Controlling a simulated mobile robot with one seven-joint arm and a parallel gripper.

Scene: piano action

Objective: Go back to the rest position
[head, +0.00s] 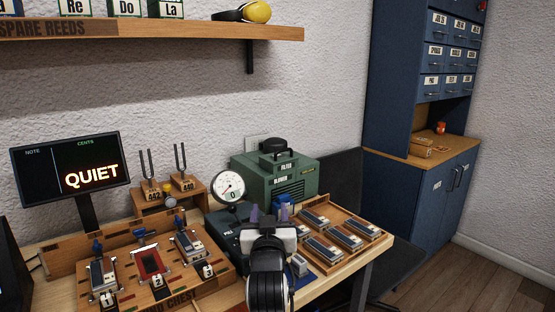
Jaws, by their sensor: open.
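My gripper (269,214) is at the lower middle of the head view, with my white and black wrist below it. Its two purplish fingers stand apart, and I see nothing held between them. It is over the right half of the workbench (332,282), in front of the green blower box (276,178). A small blue item shows right behind the fingers; I cannot tell if they touch it. My wrist hides part of the bench and part of the dark gauge base.
Left stands the wooden chest (207,288) with three numbered stations. A monitor (68,170) reads QUIET. Tuning forks (180,158) and a round gauge (228,187) stand behind. A tray (374,240) of several reed blocks lies right. A shelf (200,30) hangs above; a blue cabinet (425,205) stands far right.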

